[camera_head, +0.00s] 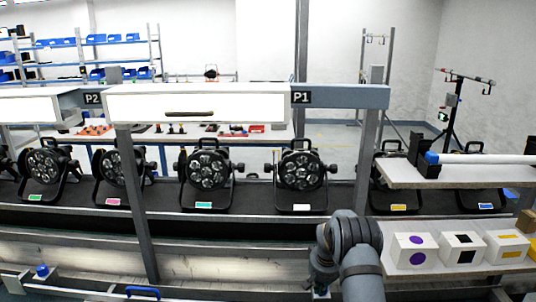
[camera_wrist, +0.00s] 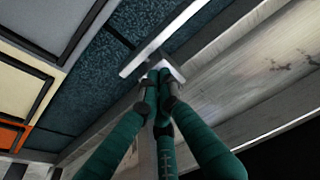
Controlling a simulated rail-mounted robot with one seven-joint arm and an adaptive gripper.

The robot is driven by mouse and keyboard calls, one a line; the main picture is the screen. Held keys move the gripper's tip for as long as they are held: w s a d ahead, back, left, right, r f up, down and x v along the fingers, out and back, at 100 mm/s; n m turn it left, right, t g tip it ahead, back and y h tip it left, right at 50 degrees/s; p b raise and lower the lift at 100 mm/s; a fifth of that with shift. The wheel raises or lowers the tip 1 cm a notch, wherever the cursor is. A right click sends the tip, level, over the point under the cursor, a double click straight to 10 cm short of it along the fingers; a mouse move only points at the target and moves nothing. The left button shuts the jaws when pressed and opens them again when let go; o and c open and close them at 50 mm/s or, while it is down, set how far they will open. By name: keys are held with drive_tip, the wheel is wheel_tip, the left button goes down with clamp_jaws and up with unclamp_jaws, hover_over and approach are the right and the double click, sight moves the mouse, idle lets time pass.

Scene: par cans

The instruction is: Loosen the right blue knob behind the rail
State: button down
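A blue knob (camera_head: 42,270) stands on the pale rail at the lower left of the head view. A blue handle-like piece (camera_head: 143,291) lies to its right at the bottom edge. Another blue knob-like part (camera_head: 432,157) is on the right bench, at the left end of a white tube. My gripper (camera_head: 320,291) is low in the middle of the head view, mostly hidden by my wrist. In the wrist view, its teal fingers (camera_wrist: 158,78) come together beside a bright metal bracket (camera_wrist: 165,52). I see nothing between the tips; contact with the bracket is unclear. No blue knob shows there.
Several black par cans (camera_head: 208,170) line the dark conveyor (camera_head: 255,222) behind. A post (camera_head: 135,200) stands left of my arm. White boxes with coloured marks (camera_head: 410,250) sit close to my arm's right. The wrist view shows a metal rail (camera_wrist: 235,75).

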drive_tip(key=shift+s+d+f+b, duration=0.25)
drive_tip(key=shift+d+f+b, duration=0.05)
drive_tip(key=shift+d+b, duration=0.9)
drive_tip(key=shift+b, duration=0.05)
drive_tip(key=shift+w+d+f+b, duration=0.1)
drive_tip(key=shift+w+d+b, duration=0.2)
drive_tip(key=shift+w+d, duration=0.1)
drive_tip(key=shift+s+r, duration=0.15)
drive_tip(key=shift+r, duration=0.05)
drive_tip(key=shift+a, duration=0.1)
drive_tip(key=shift+s+b, duration=0.2)
drive_tip(key=shift+b, duration=0.25)
wheel_tip(320, 180, up, 6)
drive_tip(key=p, duration=0.4)
